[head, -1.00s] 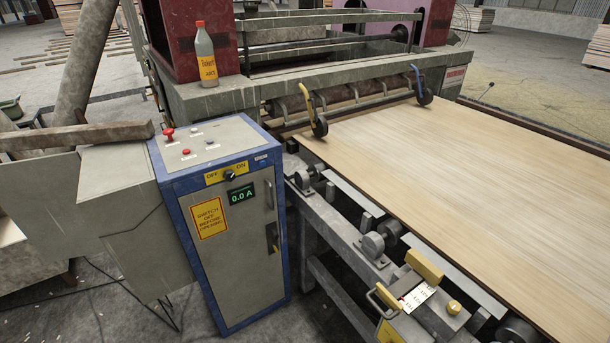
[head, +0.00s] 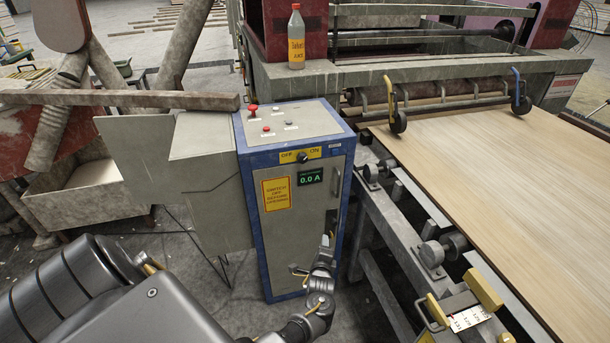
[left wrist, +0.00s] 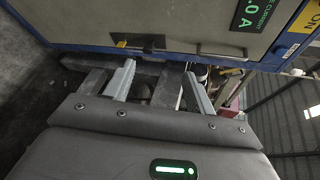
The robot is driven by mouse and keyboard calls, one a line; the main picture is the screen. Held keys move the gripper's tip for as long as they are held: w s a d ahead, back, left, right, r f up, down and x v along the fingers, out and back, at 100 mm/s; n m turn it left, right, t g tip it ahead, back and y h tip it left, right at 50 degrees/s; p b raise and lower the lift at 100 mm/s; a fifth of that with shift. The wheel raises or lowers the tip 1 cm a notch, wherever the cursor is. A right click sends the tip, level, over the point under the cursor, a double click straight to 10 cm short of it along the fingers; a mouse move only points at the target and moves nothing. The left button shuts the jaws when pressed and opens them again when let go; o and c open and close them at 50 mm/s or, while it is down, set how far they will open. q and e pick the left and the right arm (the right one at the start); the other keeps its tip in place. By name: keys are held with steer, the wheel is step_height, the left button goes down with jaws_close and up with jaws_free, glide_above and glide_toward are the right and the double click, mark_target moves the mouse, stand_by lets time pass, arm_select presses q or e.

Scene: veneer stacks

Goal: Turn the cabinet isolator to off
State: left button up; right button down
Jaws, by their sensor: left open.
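The blue-framed grey cabinet (head: 283,232) stands left of the roller line. Its isolator is a small dark knob (head: 302,158) on a yellow OFF/ON label near the top of the front; I cannot tell which way it points. The green display (head: 311,177) below reads 0.0 A. My left gripper (head: 313,257) is in front of the lower part of the cabinet door, well below the knob. In the left wrist view, its fingers (left wrist: 158,88) are open with nothing held, facing the cabinet front; the knob is out of that view. My right gripper is not in view.
A red button (head: 253,110) and smaller buttons are on the cabinet top. A yellow warning sign (head: 277,193) is on the door. A wooden beam (head: 120,98) lies at the left. The conveyor carries a veneer sheet (head: 490,170) at the right. A bottle (head: 296,40) stands behind.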

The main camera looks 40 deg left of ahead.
arm_select(q)
steer(key=w+a+r+m+y, duration=0.1)
steer(key=w+a+r+y, duration=0.1)
steer(key=r, duration=0.5)
steer(key=w+a+r+y, duration=0.2)
steer(key=r, duration=0.6)
steer(key=g+y, duration=0.1)
steer(key=y, duration=0.2)
glide_toward(303, 160)
steer(key=shift+m, duration=0.4)
steer(key=p+x, duration=0.2)
steer(key=x, duration=0.6)
steer(key=shift+w+a, duration=0.2)
steer(key=shift+w, duration=0.05)
steer(key=shift+c, duration=0.3)
steer(key=c, duration=0.9)
